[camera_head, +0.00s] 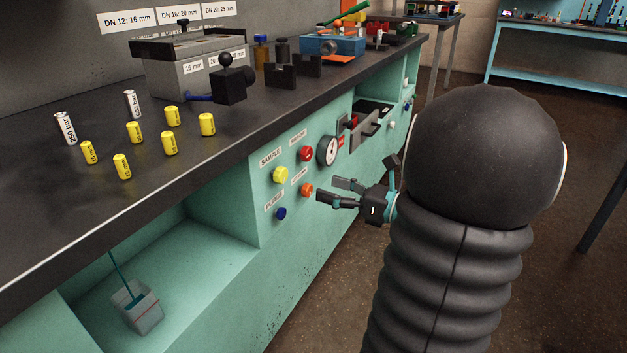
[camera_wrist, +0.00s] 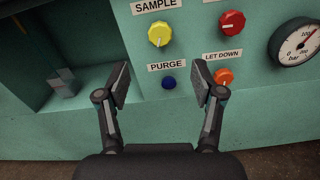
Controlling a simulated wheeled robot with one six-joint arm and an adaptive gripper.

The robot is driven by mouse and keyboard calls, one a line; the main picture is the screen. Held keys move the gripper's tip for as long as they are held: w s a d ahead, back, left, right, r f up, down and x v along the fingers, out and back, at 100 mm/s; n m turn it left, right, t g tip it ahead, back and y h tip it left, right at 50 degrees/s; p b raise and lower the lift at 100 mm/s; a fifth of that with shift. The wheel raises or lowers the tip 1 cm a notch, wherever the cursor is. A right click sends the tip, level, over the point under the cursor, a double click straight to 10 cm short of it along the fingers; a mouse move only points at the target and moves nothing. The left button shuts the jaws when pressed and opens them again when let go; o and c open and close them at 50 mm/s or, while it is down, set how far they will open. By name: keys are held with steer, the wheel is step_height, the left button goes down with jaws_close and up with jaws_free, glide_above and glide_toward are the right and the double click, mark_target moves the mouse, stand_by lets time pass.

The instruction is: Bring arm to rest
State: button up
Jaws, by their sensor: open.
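My gripper (camera_head: 333,193) is open and empty in front of the teal panel of the bench in the head view. In the wrist view its two fingers (camera_wrist: 161,84) stand apart, with the blue PURGE button (camera_wrist: 169,82) seen between them. The yellow SAMPLE knob (camera_wrist: 160,34) is above, the red knob (camera_wrist: 232,21) at upper right. The orange LET DOWN knob (camera_wrist: 223,76) shows beside the right fingertip; I cannot tell whether they touch. My black arm covers the right of the head view.
Yellow fittings (camera_head: 169,143) and white labelled cylinders (camera_head: 65,128) stand on the dark worktop (camera_head: 70,215). A pressure gauge (camera_head: 327,150) and an open drawer (camera_head: 365,131) are on the panel. The floor (camera_head: 345,285) beside the bench looks clear.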

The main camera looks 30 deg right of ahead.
steer(key=s+a+f+n+g+h, duration=0.3)
steer(key=s+a+f+n+g, duration=0.75)
steer(key=n, duration=0.45)
steer(key=s+a+r+n+h, duration=0.55)
steer(key=a+r+n, duration=0.35)
steer(key=n, duration=0.8)
step_height(320, 180, down, 14)
steer(key=a+b, duration=0.1)
steer(key=b, duration=1.1)
steer(key=shift+a+r, duration=0.15)
